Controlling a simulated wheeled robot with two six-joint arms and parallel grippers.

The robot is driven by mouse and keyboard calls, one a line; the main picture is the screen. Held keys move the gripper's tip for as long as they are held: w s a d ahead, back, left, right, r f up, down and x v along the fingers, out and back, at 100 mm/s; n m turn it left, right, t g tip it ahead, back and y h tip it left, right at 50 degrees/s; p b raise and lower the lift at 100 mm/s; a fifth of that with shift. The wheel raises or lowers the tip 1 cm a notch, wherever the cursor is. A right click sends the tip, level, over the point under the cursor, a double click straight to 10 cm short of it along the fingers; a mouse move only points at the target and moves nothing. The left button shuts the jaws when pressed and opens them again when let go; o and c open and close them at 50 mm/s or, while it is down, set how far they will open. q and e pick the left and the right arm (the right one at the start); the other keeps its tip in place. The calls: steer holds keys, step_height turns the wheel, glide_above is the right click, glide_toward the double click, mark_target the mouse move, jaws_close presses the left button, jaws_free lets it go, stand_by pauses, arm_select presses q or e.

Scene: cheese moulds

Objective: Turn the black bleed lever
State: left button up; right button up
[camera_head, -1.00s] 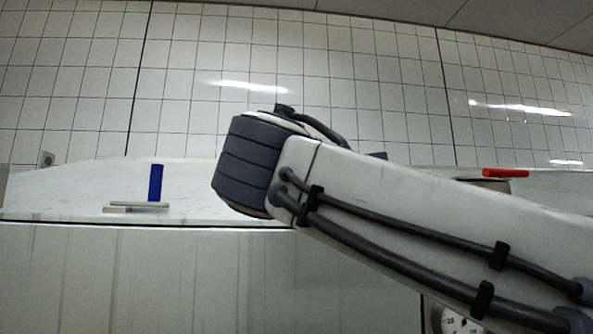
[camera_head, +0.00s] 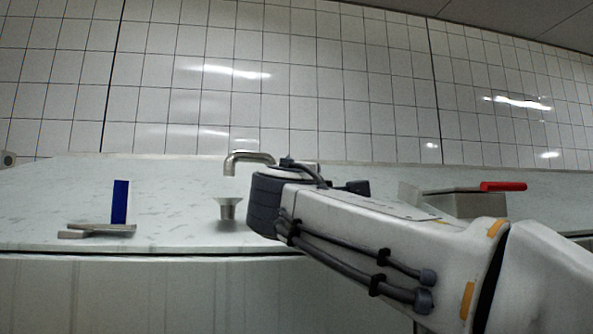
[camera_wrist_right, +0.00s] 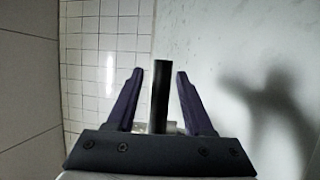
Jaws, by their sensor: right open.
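The black bleed lever (camera_wrist_right: 160,95) appears in the right wrist view as a dark upright bar. It stands between the two fingers of my right gripper (camera_wrist_right: 159,72), with a gap visible on each side near the tips. The gripper is open. The lever's lower end is hidden behind the gripper body. In the head view my right arm comes in from the right and hides its own fingers. A small dark piece shows just behind the arm there, but I cannot tell if it is the lever. My left gripper is in neither view.
A metal spout (camera_head: 250,158) hangs above a small metal cup (camera_head: 228,208) left of my arm. A blue upright block (camera_head: 120,202) and a flat grey piece (camera_head: 100,229) are at the left. A red handle (camera_head: 503,186) is at the right. The pale counter (camera_head: 175,225) has free room.

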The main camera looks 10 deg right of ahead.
steer(key=shift+w+d, duration=0.25)
steer(key=shift+w, duration=0.05)
jaws_close()
stand_by(1.3)
